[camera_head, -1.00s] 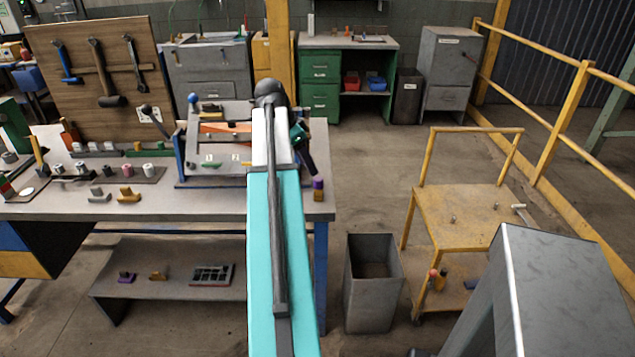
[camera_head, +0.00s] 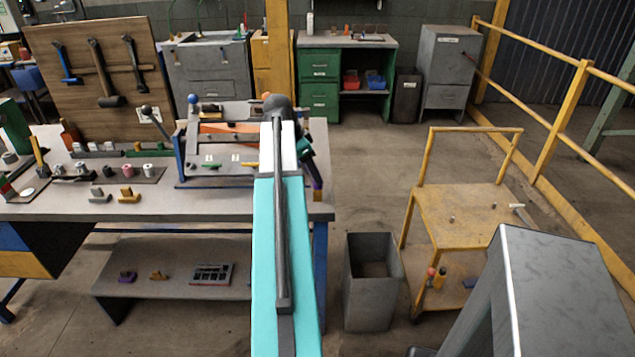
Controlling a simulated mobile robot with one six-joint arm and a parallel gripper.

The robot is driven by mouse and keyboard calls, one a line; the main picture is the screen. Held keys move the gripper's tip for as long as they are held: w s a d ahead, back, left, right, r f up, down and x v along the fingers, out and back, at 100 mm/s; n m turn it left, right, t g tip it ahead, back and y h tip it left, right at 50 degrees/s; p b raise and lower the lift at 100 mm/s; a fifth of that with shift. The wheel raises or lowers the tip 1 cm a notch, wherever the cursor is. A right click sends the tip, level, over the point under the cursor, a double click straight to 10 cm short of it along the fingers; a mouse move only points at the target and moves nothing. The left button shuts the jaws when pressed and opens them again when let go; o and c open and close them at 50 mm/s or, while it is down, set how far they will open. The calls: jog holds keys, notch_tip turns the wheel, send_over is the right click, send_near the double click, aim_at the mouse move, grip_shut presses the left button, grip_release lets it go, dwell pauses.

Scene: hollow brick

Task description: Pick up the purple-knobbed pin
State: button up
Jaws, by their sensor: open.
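A small purple piece (camera_head: 316,183) shows at the right end of the workbench, right by the end of my arm. It may be the purple-knobbed pin, but it is too small and too covered to be sure. My gripper (camera_head: 311,169) is at the arm's far end, over the bench's right end, close to this piece. Its jaws are open, though they are mostly hidden behind my arm, and I cannot tell whether they touch the piece. Another purple-topped piece (camera_head: 127,277) lies on the low shelf under the bench.
The workbench (camera_head: 220,208) carries a sloped fixture (camera_head: 185,155) left of my arm and several small parts further left. A grey bin (camera_head: 373,290) stands right of the bench. A yellow cart (camera_head: 465,215) stands further right. Open floor lies behind the bin.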

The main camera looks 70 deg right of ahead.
jog(key=shift+p+x, duration=0.3)
jog(key=shift+x, duration=1.3)
grip_shut()
jog(key=shift+r, duration=0.15)
notch_tip(320, 180, up, 18)
jog(key=b, duration=0.2)
dwell(0.5)
